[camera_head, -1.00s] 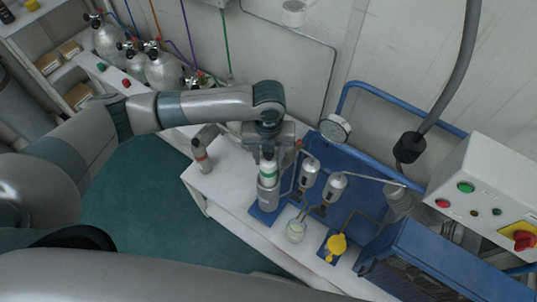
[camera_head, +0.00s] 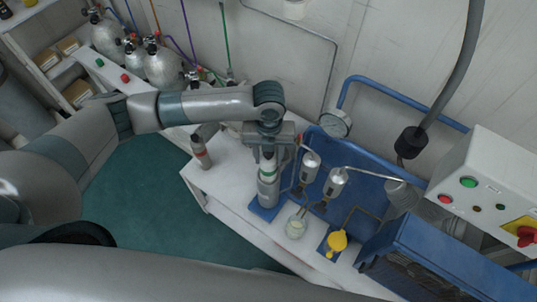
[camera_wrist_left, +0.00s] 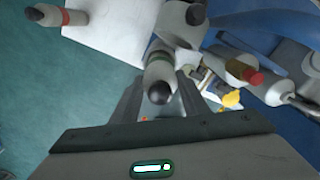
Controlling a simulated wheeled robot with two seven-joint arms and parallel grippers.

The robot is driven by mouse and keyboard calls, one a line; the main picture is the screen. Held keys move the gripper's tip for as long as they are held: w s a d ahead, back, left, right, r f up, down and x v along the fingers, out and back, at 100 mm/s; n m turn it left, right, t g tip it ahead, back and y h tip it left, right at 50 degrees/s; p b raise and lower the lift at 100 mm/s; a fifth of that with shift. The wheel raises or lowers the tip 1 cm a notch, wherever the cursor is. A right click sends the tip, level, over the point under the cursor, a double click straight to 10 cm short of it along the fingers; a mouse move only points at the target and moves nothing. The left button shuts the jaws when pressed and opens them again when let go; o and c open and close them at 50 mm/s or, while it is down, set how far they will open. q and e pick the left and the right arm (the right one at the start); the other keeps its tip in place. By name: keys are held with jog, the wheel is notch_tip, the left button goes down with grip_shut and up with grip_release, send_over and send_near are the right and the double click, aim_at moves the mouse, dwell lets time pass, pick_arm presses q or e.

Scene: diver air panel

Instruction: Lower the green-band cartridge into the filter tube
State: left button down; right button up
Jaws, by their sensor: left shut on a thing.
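My left gripper (camera_head: 268,142) is above the filter tube and shut on the top of the green-band cartridge (camera_head: 267,164). The cartridge is pale and upright, with its lower part in the mouth of the grey filter tube (camera_head: 268,192). The tube stands on a blue base at the front of the white bench. In the left wrist view the cartridge's dark knob (camera_wrist_left: 160,94) lies between the fingers, and its pale body (camera_wrist_left: 159,68) runs away from the camera. How deep the cartridge sits is hidden. My right gripper is not in view.
A red-band cartridge (camera_head: 201,154) stands on the white bench (camera_head: 222,178), left of the tube. Two metal canisters (camera_head: 310,167), a glass jar (camera_head: 296,227) and a yellow fitting (camera_head: 337,241) are close on the right. A pressure gauge (camera_head: 336,124) is behind.

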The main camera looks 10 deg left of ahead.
pick_arm(q)
jog(key=shift+f, duration=0.1)
jog(key=shift+f+b, duration=0.45)
jog(key=shift+f, duration=0.45)
jog(key=shift+f+b, duration=1.5)
jog(key=shift+f, duration=1.95)
jog(key=c, duration=0.9)
grip_release()
jog(key=shift+s+f, duration=0.1)
jog(key=shift+c, duration=0.2)
jog(key=shift+s+a+f, duration=0.1)
jog(key=shift+f, duration=0.05)
